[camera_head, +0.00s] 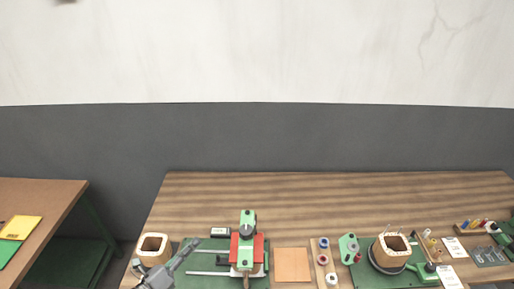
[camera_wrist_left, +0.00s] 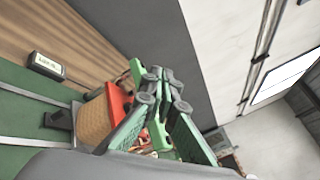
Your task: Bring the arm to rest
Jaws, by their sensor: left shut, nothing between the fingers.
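My left gripper (camera_head: 190,246) comes in from the bottom left in the head view, above the workbench (camera_head: 300,195). Its fingers are shut with nothing between them. In the left wrist view the closed fingertips (camera_wrist_left: 162,82) show close up. To its right in the head view stands a green and red winding fixture (camera_head: 247,240) on a green mat. Part of the red piece (camera_wrist_left: 119,100) shows behind the fingers in the wrist view. My right gripper is in neither view.
A wooden coil former (camera_head: 153,246) stands left of the gripper. Right of the fixture are a copper-coloured sheet (camera_head: 292,265), a spool rack (camera_head: 323,258) and another former (camera_head: 391,249) on a round base. The bench's back strip is clear. A side table (camera_head: 50,200) stands left.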

